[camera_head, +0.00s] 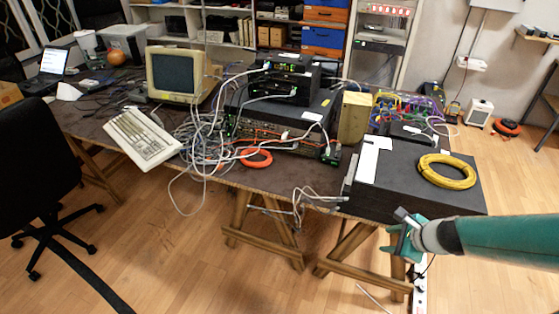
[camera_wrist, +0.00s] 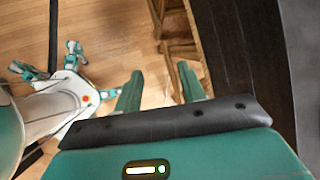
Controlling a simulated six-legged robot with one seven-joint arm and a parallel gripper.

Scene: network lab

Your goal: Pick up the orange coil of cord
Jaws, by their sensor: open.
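An orange coil of cord (camera_head: 257,158) lies near the front edge of the table (camera_head: 190,166), just below the stacked black equipment, with pale cables close on its left. In the head view my gripper (camera_head: 398,236) is well to the right of the coil, low in front of the table's right part and below the black box. In the wrist view the two teal fingers of my gripper (camera_wrist: 161,84) stand apart with nothing between them. The wrist view shows floor, wooden trestle legs and a dark edge, but no orange coil.
A yellow coil (camera_head: 447,171) rests on a large black box (camera_head: 408,185). Tangled pale cables (camera_head: 200,140) spread beside a keyboard (camera_head: 142,138) and a monitor (camera_head: 174,75). Another orange-red coil (camera_head: 507,127) lies on the floor. Trestle legs (camera_head: 262,230) stand under the table.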

